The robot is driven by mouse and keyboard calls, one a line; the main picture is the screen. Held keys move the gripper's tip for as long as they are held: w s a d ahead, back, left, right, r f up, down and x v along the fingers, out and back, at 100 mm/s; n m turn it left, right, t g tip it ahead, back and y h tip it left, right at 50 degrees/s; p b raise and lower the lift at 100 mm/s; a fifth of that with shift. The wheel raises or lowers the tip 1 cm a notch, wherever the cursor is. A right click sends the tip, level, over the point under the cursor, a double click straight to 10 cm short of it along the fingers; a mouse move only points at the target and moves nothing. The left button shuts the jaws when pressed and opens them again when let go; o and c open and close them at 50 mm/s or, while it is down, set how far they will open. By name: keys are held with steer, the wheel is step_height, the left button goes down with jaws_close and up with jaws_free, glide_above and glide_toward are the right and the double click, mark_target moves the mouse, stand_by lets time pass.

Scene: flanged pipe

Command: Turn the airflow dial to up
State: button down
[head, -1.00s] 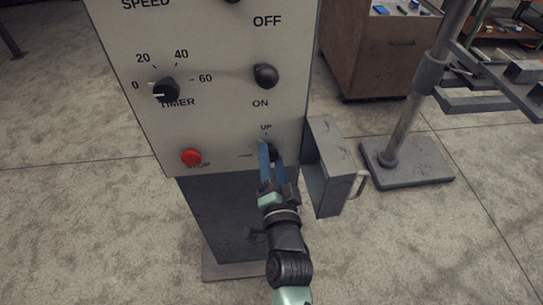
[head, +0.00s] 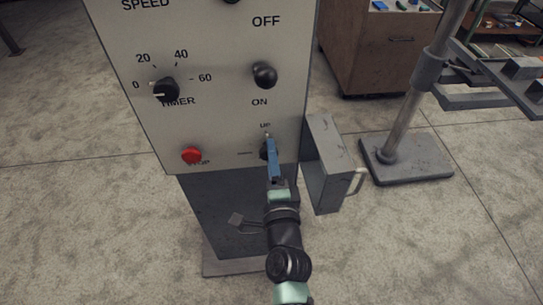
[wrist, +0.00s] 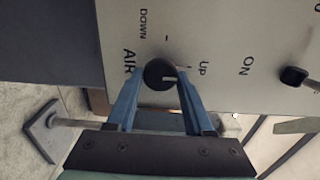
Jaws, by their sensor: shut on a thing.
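The airflow dial (wrist: 158,72) is a round black knob on the pale panel (wrist: 225,30). In the wrist view a short white line on it runs toward the UP label (wrist: 203,68); its exact aim is hard to read. The DOWN label (wrist: 143,23) is above it there, and AIR (wrist: 128,60) is partly covered. My gripper (wrist: 161,77) is shut on the dial, one blue finger on each side. In the head view my gripper (head: 271,150) hides most of the dial (head: 263,150), and its fingers line up one over the other.
A black knob (head: 265,75) at ON, the timer dial (head: 165,89) and a red stop button (head: 191,156) share the panel. A grey box with a handle (head: 325,165) stands close on the right. A post on a flat base (head: 410,160) is farther right.

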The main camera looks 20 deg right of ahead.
stand_by(0.4)
steer(key=shift+c, duration=1.5)
jaws_free()
steer(key=b+v, duration=0.1)
steer(key=v, duration=1.2)
steer(key=shift+b, duration=0.3)
